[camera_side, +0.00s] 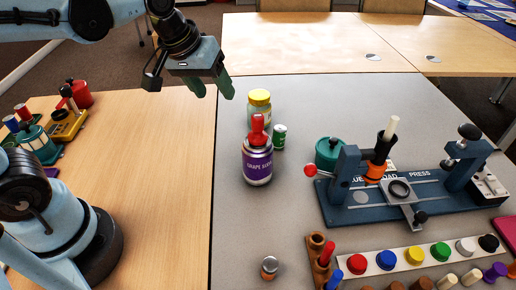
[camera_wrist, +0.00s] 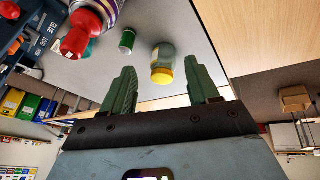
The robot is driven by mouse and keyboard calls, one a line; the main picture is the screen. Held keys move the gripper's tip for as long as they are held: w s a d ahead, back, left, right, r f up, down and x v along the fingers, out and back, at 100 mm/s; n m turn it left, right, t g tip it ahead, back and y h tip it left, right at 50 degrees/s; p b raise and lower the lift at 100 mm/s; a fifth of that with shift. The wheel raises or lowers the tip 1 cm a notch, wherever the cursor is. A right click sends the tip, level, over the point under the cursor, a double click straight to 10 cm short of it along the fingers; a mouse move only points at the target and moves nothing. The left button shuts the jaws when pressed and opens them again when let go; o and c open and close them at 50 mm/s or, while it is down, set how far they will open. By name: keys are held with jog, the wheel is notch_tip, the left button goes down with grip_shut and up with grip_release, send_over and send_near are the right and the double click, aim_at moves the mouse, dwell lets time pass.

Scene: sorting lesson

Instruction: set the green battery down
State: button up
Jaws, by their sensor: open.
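The green battery (camera_side: 279,136) stands upright on the grey table, close beside a jar with a yellow lid (camera_side: 259,110) and behind a purple-labelled bottle with a red top (camera_side: 257,160). It also shows in the wrist view as a small green cylinder (camera_wrist: 127,41), apart from the jar (camera_wrist: 162,64) and the bottle. My gripper (camera_side: 212,90) is up and to the left of the battery, above the table edge, in the side view. Its green fingers (camera_wrist: 160,88) are spread apart with nothing held between them.
A blue press (camera_side: 410,190) with a teal pot (camera_side: 328,153) stands to the right. The grey table is bare left of the bottle.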

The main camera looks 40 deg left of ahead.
jog(key=s+a+f+m+t, duration=0.2)
jog(key=s+f+m, duration=0.1)
jog(key=s, duration=0.3)
jog(key=shift+a+f+m, duration=0.2)
jog(key=shift+f+m, duration=0.05)
jog(key=shift+m, duration=0.25)
dwell(0.8)
